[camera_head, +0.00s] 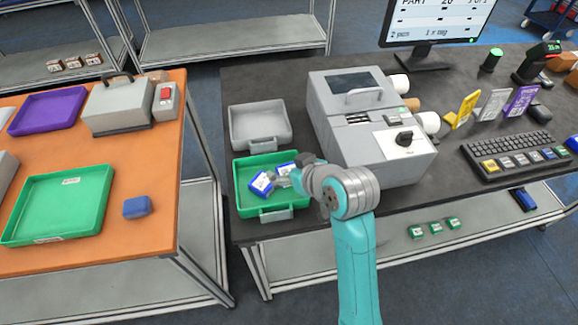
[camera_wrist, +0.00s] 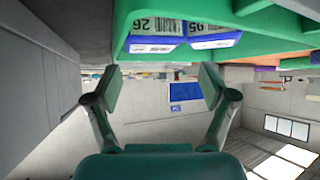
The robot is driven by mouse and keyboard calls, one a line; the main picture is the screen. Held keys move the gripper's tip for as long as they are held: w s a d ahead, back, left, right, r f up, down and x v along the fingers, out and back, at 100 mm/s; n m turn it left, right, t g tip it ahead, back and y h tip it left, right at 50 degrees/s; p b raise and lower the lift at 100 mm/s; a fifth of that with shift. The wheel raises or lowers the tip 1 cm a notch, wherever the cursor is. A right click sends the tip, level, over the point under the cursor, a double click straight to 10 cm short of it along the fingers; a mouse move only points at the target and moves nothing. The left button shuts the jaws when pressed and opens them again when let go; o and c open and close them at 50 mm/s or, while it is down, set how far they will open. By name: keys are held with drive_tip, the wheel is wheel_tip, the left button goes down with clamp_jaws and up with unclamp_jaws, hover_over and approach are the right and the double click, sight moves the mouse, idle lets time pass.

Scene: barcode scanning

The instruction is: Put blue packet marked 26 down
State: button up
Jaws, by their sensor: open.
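The blue packet marked 26 (camera_wrist: 152,42) lies in the green tray (camera_wrist: 122,22) in the wrist view, its white barcode label showing. In the head view, two blue-and-white packets lie in the green tray (camera_head: 274,214) on the dark table, one left (camera_head: 261,185) and one farther back (camera_head: 285,168); I cannot tell there which is 26. My gripper (camera_wrist: 158,86) is open and empty, its fingers spread apart just short of the packets. In the head view my wrist partly hides the tray's right side.
A grey tray (camera_head: 259,141) sits behind the green tray. A grey machine (camera_head: 372,130) stands close to the right. A keyboard (camera_head: 520,154) is farther right. An orange table (camera_head: 128,229) at left holds another green tray (camera_head: 55,205) and a blue box (camera_head: 137,207).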

drive_tip(key=shift+r, duration=0.1)
drive_tip(key=shift+r, duration=0.3)
drive_tip(key=v, duration=1.2)
drive_tip(key=shift+r, duration=0.15)
drive_tip(key=shift+s, duration=0.1)
